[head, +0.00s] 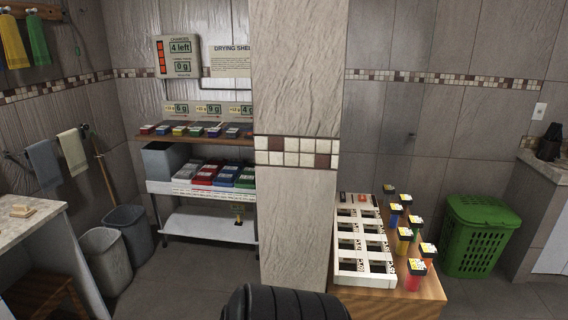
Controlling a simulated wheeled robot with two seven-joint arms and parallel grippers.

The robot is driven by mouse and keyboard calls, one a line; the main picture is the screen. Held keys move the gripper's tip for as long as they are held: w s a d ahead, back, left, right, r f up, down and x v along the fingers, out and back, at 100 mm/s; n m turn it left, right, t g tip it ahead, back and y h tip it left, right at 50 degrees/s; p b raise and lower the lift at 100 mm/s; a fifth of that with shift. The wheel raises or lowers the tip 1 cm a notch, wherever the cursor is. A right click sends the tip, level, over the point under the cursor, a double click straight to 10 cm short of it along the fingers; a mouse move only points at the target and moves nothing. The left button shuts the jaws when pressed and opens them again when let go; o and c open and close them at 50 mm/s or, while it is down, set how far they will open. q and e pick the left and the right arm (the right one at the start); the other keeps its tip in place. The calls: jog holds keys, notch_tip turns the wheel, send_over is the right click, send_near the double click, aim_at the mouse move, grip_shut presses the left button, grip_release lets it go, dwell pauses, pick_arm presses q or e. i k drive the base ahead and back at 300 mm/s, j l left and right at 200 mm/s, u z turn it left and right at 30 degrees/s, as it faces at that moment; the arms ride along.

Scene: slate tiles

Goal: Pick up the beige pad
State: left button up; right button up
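A small beige block-like item (21,210) lies on the pale counter (40,228) at the far left; it may be the beige pad, but it is too small to tell. Several flat coloured pads (195,130) lie in a row on the upper wooden shelf of the drying shelf, and I cannot make out a beige one among them. Neither of my grippers is in view.
A tiled pillar (300,215) stands in the middle and hides the shelf's right end. A wooden table (425,288) at right holds a white rack (362,278) and several coloured jars. Two grey bins (105,262) stand left; a green basket (478,235) stands right.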

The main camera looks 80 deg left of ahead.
aim_at(20, 211)
jog(key=u, duration=4.45)
jog(key=i+z, duration=0.1)
jog(key=z, duration=0.3)
jog(key=i+j+z, duration=0.1)
jog(key=z, duration=0.35)
jog(key=i+j+z, duration=0.1)
jog(key=z, duration=0.3)
jog(key=j+z, duration=0.1)
jog(key=z, duration=0.35)
jog(key=i+j+z, duration=0.1)
jog(key=z, duration=0.3)
jog(key=j+z, duration=0.2)
jog(key=z, duration=0.25)
jog(key=i+j+z, duration=0.1)
jog(key=j+z, duration=0.15)
jog(key=j, duration=0.7)
jog(key=j+z, duration=0.3)
jog(key=j, duration=0.65)
jog(key=j+u, duration=0.5)
jog(key=i+j+u, duration=0.15)
jog(key=j+u, duration=0.35)
